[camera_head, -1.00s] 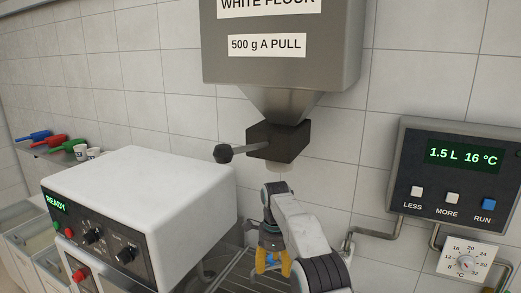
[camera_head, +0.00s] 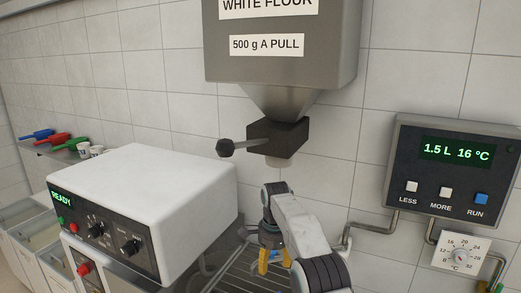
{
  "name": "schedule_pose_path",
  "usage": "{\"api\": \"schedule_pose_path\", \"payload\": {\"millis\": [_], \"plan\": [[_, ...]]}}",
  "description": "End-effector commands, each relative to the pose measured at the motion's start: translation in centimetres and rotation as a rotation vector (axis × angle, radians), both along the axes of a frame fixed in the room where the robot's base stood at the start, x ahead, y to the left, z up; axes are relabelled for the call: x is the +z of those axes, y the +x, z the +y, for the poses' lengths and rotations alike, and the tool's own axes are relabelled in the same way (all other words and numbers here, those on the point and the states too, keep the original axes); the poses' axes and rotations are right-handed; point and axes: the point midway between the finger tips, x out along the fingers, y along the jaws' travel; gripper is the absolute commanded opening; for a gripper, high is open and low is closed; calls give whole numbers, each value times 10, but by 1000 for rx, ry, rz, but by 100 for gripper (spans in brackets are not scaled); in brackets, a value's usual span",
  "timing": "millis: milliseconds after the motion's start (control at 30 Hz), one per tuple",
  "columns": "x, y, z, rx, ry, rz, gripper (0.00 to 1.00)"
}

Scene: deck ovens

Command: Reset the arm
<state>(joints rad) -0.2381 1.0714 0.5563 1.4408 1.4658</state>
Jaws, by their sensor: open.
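My arm shows at the lower middle, bent over with its end pointing down. My gripper (camera_head: 273,265), with yellow fingers, hangs open above a metal grate (camera_head: 238,270). I see nothing between the fingers, though the arm hides part of them. The gripper is below and apart from the flour hopper's outlet.
A steel flour hopper (camera_head: 283,70) with a side lever (camera_head: 226,147) hangs above my arm. A white machine (camera_head: 150,200) reading READY stands left. A water panel (camera_head: 450,170) showing 1.5 L 16 °C, a dial (camera_head: 462,251) and pipes (camera_head: 372,229) are right. Scoops (camera_head: 70,144) lie far left.

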Motion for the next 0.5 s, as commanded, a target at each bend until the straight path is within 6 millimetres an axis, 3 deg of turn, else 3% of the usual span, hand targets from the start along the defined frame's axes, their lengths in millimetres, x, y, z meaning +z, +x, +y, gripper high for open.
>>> {"api": "schedule_pose_path", "payload": {"millis": [133, 233, 400, 500], "plan": [[-7, 8, 2, 245, -13, -39, 57], [-31, 3, 1, 461, -33, -16, 57], [-91, -36, -9, 826, -38, 100, 57], [-103, -62, -15, 994, -27, 145, 57]]}}
